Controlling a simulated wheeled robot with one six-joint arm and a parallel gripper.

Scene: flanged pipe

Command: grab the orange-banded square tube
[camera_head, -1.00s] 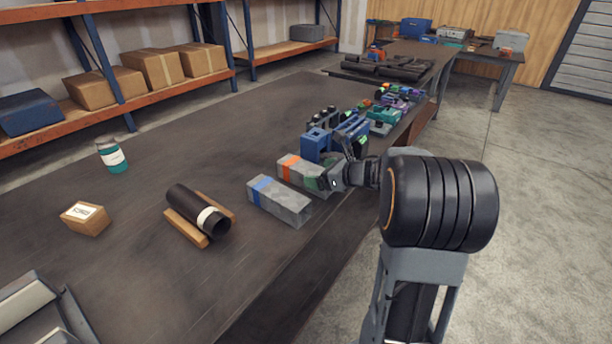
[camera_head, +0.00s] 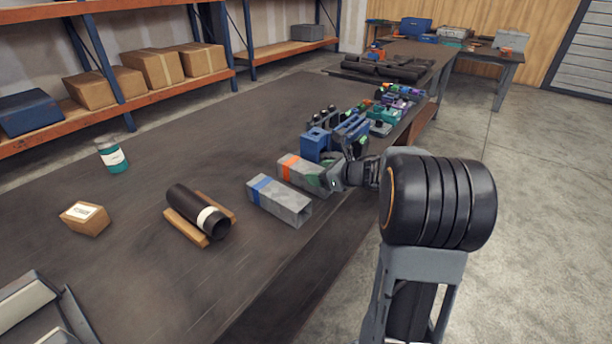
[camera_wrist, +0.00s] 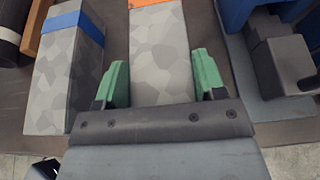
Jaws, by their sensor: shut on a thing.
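The orange-banded square tube (camera_head: 300,172) is grey and lies on the dark bench, its orange band toward the far left end. In the wrist view the tube (camera_wrist: 160,60) runs straight away between the jaws, with the band at the top edge. My gripper (camera_head: 322,181) is at its near right end in the head view. In the wrist view my gripper (camera_wrist: 160,82) has its green fingers on either side of the tube, shut on it. The tube's near end is hidden behind the gripper body.
A blue-banded square tube (camera_head: 279,201) lies close beside it on the left, also in the wrist view (camera_wrist: 66,75). Blue fixtures (camera_head: 318,143) stand close behind. A black pipe (camera_head: 195,208) rests on wooden strips further left.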

